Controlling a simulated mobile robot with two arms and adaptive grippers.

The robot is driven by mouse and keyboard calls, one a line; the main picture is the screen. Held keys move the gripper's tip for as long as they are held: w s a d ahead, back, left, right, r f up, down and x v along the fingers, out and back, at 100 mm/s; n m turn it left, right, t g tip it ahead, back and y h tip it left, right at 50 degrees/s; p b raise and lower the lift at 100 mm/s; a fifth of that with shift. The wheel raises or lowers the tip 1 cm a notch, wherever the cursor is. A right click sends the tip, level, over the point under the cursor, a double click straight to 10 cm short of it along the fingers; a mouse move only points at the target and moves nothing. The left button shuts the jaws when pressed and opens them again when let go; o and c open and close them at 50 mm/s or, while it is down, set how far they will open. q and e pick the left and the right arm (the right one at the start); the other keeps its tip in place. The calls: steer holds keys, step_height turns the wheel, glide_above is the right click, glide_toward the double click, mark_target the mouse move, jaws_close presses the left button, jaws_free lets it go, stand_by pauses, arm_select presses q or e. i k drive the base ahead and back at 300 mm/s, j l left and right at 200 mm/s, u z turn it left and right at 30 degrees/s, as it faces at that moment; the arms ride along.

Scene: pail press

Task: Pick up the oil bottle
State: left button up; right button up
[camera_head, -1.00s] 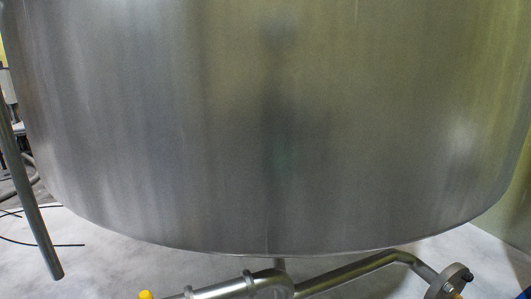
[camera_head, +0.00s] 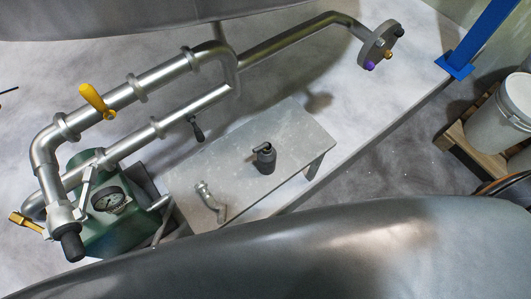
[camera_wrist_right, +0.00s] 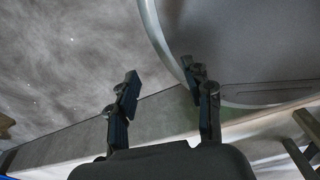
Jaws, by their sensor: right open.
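A small dark bottle (camera_head: 265,159) with a short spout or handle stands upright on a low grey bench (camera_head: 292,128) in the head view. It looks like the oil bottle. Neither gripper shows in the head view. My right gripper (camera_wrist_right: 162,88) is in its wrist view, with its two dark fingers spread apart and nothing between them. The bottle is not seen in that view, so I cannot tell how far the gripper is from it. My left gripper is not in view.
A metal pipe elbow (camera_head: 210,200) lies on the bench left of the bottle. A green pump with a gauge (camera_head: 110,200) and steel pipes (camera_head: 165,75) with a yellow lever (camera_head: 97,100) stand left. A large curved metal surface (camera_head: 370,245) fills the front. White pails (camera_head: 500,115) stand right.

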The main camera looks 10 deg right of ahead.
mark_target(267, 154)
steer(key=k+j+u, duration=0.25)
steer(key=j+u, duration=0.5)
steer(key=j, duration=0.15)
steer(key=k+l+z, duration=0.1)
steer(key=z, duration=1.4)
steer(key=k+l+u, duration=0.15)
steer(key=l, duration=0.15)
steer(key=k+l+u, duration=0.15)
steer(key=k+l, duration=0.05)
steer(key=l, duration=0.05)
